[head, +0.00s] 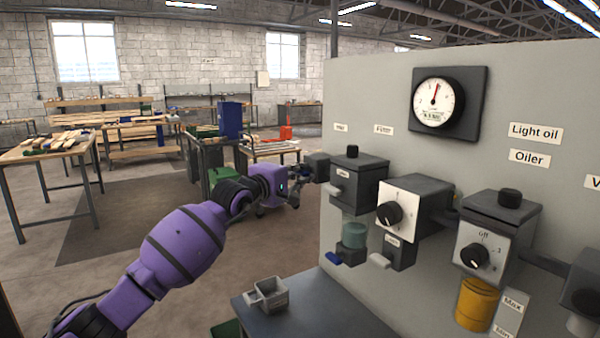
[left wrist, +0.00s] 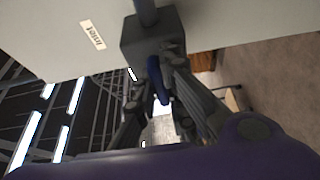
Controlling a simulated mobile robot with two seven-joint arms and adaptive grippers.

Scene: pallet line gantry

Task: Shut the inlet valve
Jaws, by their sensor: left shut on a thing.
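The inlet valve is a dark grey block on the panel's left edge, seen in the head view (head: 317,167) and close up in the left wrist view (left wrist: 152,38). A label reading "Inlet" (left wrist: 92,34) is on the panel beside it. A blue handle (left wrist: 160,82) sticks out from the block, roughly in line with it. My left gripper (head: 298,178) is at the valve, its arm reaching in from the left. In the left wrist view its fingers (left wrist: 156,88) are shut on the blue handle. In the head view the handle is hidden. My right gripper is not in view.
The grey panel (head: 365,85) carries a round gauge (head: 434,102), regulator and oiler units with black knobs (head: 390,213), and a yellow oil bowl (head: 476,303). A small grey cup (head: 271,293) stands on the dark bench (head: 310,308) below. Open floor lies left of the panel.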

